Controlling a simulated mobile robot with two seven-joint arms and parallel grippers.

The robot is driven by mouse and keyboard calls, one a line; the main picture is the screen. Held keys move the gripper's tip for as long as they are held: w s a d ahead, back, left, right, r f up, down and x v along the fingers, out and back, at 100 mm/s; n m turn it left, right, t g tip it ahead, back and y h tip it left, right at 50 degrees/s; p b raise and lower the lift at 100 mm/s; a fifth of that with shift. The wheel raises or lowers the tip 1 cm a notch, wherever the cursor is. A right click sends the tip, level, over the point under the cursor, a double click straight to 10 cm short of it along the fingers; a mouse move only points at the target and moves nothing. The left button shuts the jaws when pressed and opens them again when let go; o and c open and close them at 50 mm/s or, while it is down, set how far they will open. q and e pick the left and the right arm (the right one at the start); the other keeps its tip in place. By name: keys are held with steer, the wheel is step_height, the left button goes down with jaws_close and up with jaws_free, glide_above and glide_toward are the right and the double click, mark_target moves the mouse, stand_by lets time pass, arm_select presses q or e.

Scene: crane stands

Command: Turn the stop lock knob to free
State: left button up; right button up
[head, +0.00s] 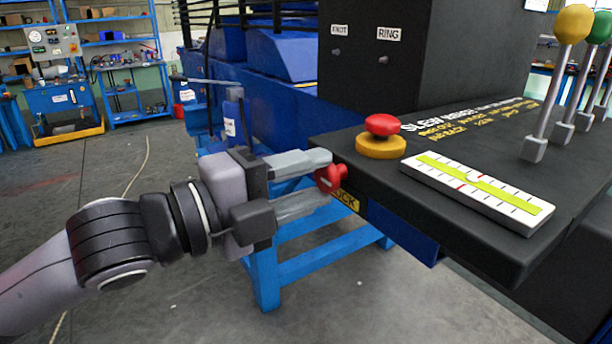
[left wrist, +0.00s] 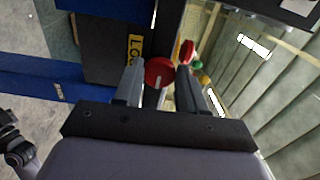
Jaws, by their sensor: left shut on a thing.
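The stop lock knob (head: 331,178) is red and sits on the left side face of the black console (head: 440,215), beside a yellow label (head: 348,200) that reads partly as "LOCK". My left gripper (head: 326,180) is shut on the knob, one finger above it and one below in the head view. In the left wrist view the round red knob (left wrist: 159,72) shows a pale pointer line and lies between the two fingers. The label's other letters are hidden by the gripper. My right gripper is not in view.
A red mushroom button (head: 382,126) on a yellow base stands on the console top, close to the knob. A white scale with a yellow strip (head: 478,188) and levers with coloured balls (head: 573,24) are further right. A blue frame (head: 265,280) stands below.

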arm_select(q)
steer(key=o, duration=1)
steer(key=shift+a, duration=0.1)
steer(key=shift+b+v, duration=0.5)
steer(key=shift+v, duration=3.05)
